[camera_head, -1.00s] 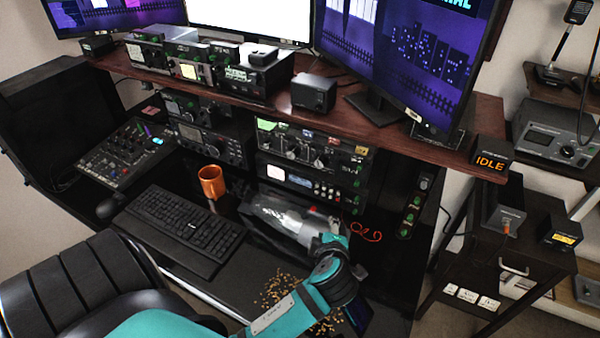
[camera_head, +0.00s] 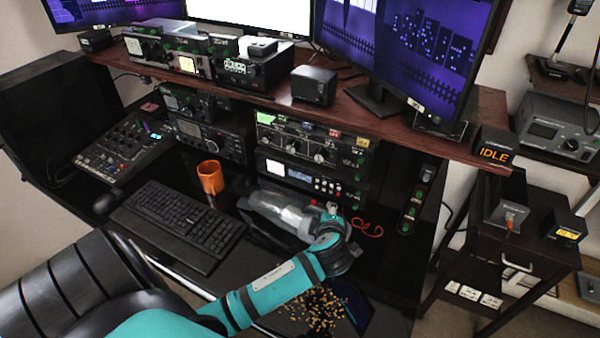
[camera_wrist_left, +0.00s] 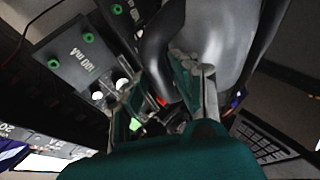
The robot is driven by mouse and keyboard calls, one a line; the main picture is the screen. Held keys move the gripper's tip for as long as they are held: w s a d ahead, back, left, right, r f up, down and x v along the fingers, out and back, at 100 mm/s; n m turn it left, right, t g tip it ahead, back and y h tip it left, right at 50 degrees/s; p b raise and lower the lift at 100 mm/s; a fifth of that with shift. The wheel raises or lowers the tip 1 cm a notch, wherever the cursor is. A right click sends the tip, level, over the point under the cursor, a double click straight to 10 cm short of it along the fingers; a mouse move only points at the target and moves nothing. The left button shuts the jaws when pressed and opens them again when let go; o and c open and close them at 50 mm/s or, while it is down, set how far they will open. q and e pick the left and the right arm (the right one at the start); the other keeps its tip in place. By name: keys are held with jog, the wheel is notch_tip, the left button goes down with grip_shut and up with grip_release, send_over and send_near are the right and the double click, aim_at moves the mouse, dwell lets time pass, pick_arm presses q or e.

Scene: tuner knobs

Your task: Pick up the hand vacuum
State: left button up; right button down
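The hand vacuum (camera_head: 285,212) lies on the black desk, its pale grey body pointing up-left and its rear end at my left gripper (camera_head: 327,214). In the left wrist view the vacuum's pale body (camera_wrist_left: 222,35) and a dark curved part fill the upper middle. There the two fingers of my left gripper (camera_wrist_left: 158,88) are spread apart, close to the vacuum. The right finger overlaps the body in the picture; whether it touches cannot be told. In the head view the fingertips are mostly hidden by my wrist. My right gripper is not in view.
An orange mug (camera_head: 210,177) and a keyboard (camera_head: 178,222) are left of the vacuum. Radio units (camera_head: 310,178) stand close behind it under a wooden shelf (camera_head: 395,122). Crumbs (camera_head: 318,308) lie on the desk in front. A red coiled cord (camera_head: 367,229) lies at the right.

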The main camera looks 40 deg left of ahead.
pick_arm(q)
grip_shut()
jog(key=shift+w+r, duration=0.1)
jog(key=shift+r, duration=0.15)
